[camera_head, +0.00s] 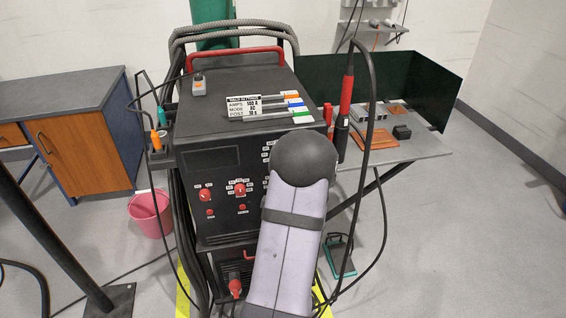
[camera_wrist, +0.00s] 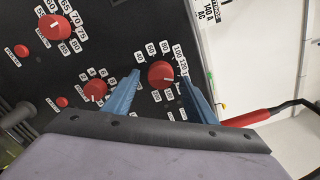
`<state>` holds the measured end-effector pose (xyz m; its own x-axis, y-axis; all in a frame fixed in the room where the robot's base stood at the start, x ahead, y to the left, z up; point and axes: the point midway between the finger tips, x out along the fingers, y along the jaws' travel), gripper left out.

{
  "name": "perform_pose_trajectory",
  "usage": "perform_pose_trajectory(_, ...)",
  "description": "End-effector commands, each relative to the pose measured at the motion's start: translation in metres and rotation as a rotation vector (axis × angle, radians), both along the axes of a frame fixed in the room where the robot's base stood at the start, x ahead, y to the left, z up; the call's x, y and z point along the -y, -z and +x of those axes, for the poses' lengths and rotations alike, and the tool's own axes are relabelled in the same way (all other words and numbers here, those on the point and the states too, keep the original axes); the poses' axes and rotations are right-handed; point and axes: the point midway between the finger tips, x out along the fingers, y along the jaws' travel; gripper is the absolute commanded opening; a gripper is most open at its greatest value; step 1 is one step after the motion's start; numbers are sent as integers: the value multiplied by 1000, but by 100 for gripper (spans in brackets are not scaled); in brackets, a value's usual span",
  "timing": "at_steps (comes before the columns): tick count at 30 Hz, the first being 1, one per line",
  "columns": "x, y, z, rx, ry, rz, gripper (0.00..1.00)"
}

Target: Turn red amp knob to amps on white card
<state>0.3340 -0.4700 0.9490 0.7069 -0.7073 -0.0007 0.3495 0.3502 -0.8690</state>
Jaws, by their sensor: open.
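The red amp knob (camera_wrist: 161,75) is on the dark front panel in the wrist view, ringed by white number labels including 40, 60, 80, 100 and 120. Its white mark seems to point toward the lower right; the exact label is unclear. My gripper (camera_wrist: 159,77) is open, with one blue finger on each side of this knob. I cannot tell whether the fingers touch it. In the head view my arm hides the knob and fingers.
Other red knobs sit close by: a large one (camera_wrist: 55,27) and a smaller one (camera_wrist: 95,91). Markers (camera_head: 275,107) lie beside the card. A red-handled torch (camera_head: 346,100) and its cable hang right of the machine. A pink bucket (camera_head: 150,213) stands left.

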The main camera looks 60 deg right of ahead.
Motion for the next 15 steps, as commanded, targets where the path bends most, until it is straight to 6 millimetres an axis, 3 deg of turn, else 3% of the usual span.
perform_pose_trajectory(15,-42,1,-44,0,3,0,51)
